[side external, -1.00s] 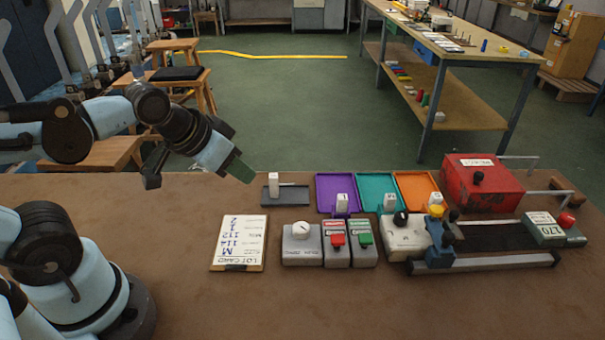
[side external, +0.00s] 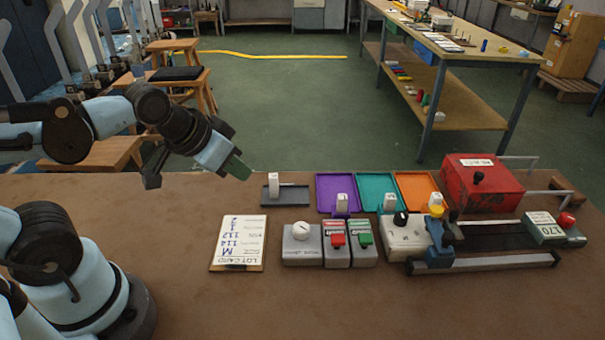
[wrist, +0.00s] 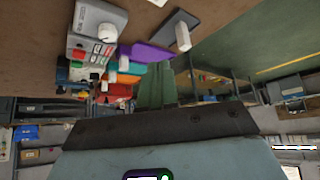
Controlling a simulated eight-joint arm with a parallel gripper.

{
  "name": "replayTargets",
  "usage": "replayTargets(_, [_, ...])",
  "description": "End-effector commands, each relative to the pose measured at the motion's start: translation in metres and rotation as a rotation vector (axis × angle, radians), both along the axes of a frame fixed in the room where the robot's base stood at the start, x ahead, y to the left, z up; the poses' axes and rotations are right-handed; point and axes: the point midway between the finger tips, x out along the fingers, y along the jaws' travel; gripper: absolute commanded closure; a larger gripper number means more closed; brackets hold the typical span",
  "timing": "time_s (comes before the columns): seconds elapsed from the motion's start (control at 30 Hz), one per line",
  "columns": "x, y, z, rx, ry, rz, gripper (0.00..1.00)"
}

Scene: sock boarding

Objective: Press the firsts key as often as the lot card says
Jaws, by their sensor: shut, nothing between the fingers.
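The lot card (side external: 238,243) lies on the bench left of the keys, with handwritten lines that read upside down and are too small to read surely. Two grey key boxes stand side by side, one with a red key (side external: 338,240) and one with a green key (side external: 365,240); their labels are too small to tell which is firsts. They also show in the wrist view, the red key (wrist: 105,49) and the green key (wrist: 101,60). My gripper (side external: 240,170) is shut and empty, raised above the bench behind the lot card, apart from the keys.
A grey box with a white knob (side external: 301,231) stands between card and keys. Behind are a dark grey tray (side external: 263,198) and purple (side external: 325,205), teal (side external: 376,180) and orange (side external: 416,182) trays. A red box (side external: 483,185) and a rail fixture (side external: 490,262) stand right. The front bench is clear.

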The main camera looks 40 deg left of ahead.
Motion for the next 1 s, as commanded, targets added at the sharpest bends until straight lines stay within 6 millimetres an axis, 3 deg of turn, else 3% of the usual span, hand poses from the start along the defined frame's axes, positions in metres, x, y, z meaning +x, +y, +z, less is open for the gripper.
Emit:
replayTargets(0.77, [0.001,-0.001,0.001,0.004,-0.001,-0.007,1.00])
replayTargets(1.0, [0.024,-0.024,0.011,0.089,-0.019,-0.139,1.00])
